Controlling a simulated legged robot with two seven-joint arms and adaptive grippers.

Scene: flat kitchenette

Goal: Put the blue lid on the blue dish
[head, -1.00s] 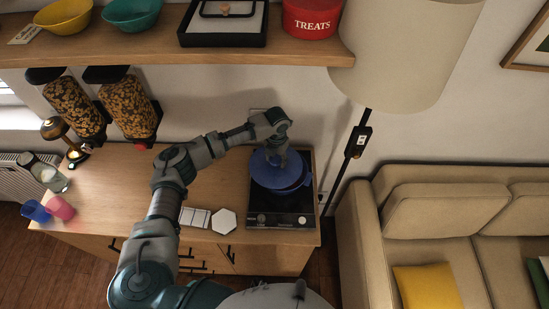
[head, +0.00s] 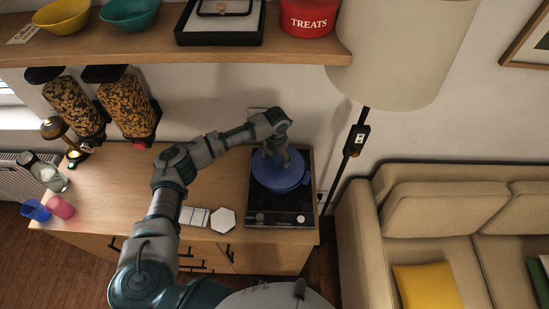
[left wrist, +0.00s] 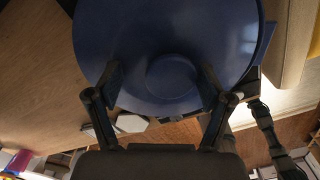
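The blue lid (head: 287,178) lies on top of the blue dish (head: 304,182) on the black hob, covering nearly all of it. In the left wrist view the lid (left wrist: 120,25) fills the upper middle, and a strip of the dish's rim (left wrist: 265,50) shows past its right edge. My left gripper (head: 277,160) is above the lid. In the left wrist view its fingers (left wrist: 160,82) stand apart on either side of the lid's round knob (left wrist: 172,78), with a clear gap on the left side. My right gripper is not in view.
The black hob (head: 262,218) sits at the counter's right end, near a floor lamp (head: 357,140). A white hexagon (head: 223,221) and a white tile piece (head: 194,216) lie left of it. Cups stand at the far left. A shelf (head: 180,58) hangs above.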

